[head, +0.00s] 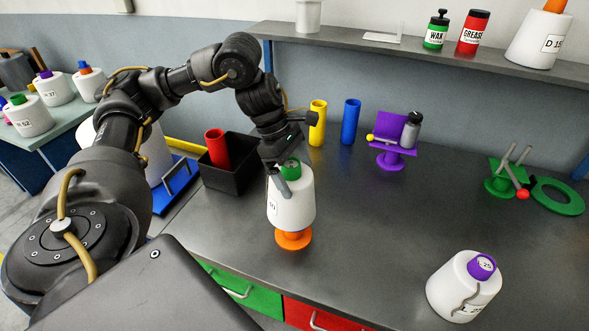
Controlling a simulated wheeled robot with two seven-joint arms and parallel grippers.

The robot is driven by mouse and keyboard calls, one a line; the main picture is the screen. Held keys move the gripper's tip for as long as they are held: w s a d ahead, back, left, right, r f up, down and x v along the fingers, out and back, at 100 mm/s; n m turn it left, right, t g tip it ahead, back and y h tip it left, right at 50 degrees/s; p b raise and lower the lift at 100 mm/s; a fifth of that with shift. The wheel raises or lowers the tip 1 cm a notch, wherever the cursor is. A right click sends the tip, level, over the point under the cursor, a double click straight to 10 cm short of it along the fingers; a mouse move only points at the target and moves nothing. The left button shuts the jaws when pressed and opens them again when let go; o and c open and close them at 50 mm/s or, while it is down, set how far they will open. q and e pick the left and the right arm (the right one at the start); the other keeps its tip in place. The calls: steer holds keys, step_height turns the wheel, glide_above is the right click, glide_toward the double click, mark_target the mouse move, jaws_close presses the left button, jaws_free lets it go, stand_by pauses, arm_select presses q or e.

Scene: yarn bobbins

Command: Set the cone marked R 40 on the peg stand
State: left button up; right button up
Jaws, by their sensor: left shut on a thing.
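My left gripper (287,180) is shut on the green top of a white cone (293,207), near the table's front edge. The cone is upright, or nearly so. Its label is turned to the left and only partly shows, so I cannot read the full mark. An orange stand (293,239) shows directly under the cone, and its peg is hidden. I cannot tell whether the cone rests fully on it or hangs just above. My right gripper is not in view.
A white cone with a purple top (459,290) is at the front right. A black bin (230,180) holds a red tube (216,147). Behind are yellow (317,122) and blue (350,121) tubes and a purple holder (391,145). The table's middle right is clear.

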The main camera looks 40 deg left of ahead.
arm_select(q)
steer(key=shift+f+b, duration=0.3)
steer(key=shift+f, duration=0.2)
stand_by(0.4)
steer(key=o, duration=1.6)
steer(key=shift+c, duration=0.2)
steer(key=shift+r, duration=0.15)
steer(key=p+v, duration=0.3)
steer(key=v, duration=0.6)
steer(key=shift+r, duration=0.1)
steer(key=shift+s+a+r+p, duration=0.2)
steer(key=shift+a+r+p, duration=0.2)
steer(key=shift+r, duration=0.25)
